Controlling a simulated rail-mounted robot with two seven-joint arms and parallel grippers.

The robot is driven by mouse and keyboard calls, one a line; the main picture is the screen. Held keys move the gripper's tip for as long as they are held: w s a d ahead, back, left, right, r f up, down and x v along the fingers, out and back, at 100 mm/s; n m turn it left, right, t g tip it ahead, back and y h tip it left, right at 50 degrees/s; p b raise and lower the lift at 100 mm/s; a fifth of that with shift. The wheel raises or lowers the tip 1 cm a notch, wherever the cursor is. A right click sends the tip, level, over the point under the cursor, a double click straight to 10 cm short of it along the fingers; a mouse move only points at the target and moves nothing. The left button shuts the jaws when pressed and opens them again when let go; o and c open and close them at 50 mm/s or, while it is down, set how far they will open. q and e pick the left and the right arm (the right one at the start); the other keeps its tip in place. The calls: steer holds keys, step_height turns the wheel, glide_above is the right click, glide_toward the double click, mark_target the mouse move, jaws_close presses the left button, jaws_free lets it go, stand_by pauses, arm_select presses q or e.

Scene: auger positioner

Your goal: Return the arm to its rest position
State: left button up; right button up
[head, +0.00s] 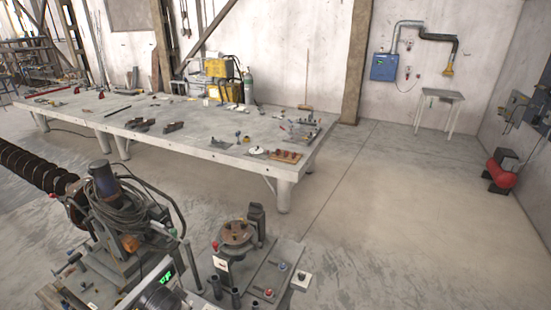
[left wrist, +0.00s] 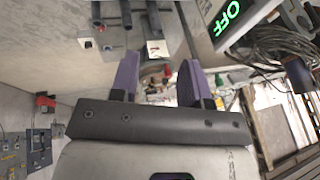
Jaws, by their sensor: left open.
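My left gripper (left wrist: 160,80) shows in the left wrist view with its two purple fingers spread apart and nothing between them that I can see held. Beyond the fingers are a grey panel with a white arrow-marked plate (left wrist: 157,49) and a green-lit OFF display (left wrist: 228,14). I cannot make out the left gripper in the head view. The display (head: 166,277) also shows there, on the auger positioner (head: 125,262). A dark auger screw (head: 35,168) extends left from the positioner. My right gripper is not in view.
A stand with a rusty round plate (head: 236,232) and a panel with coloured knobs (head: 262,272) are close by at the bottom. Loose cables (left wrist: 285,48) hang on the positioner. A long workbench (head: 185,143) stands behind. The floor (head: 400,220) at right is clear.

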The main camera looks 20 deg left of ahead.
arm_select(q)
steer(key=s+d+r+m+t+h, duration=0.1)
steer(key=s+d+r+t, duration=0.3)
steer(key=s+d, duration=0.95)
steer(key=s+d+f+g+h, duration=0.1)
steer(key=s+d+f+g, duration=0.1)
steer(key=s, duration=0.4)
steer(key=s+d+f+g+h, duration=0.1)
steer(key=s+d+f+g, duration=0.1)
steer(key=s+d+f, duration=0.2)
steer(key=s+d+p, duration=0.1)
steer(key=s, duration=0.2)
steer(key=shift+g, duration=0.4)
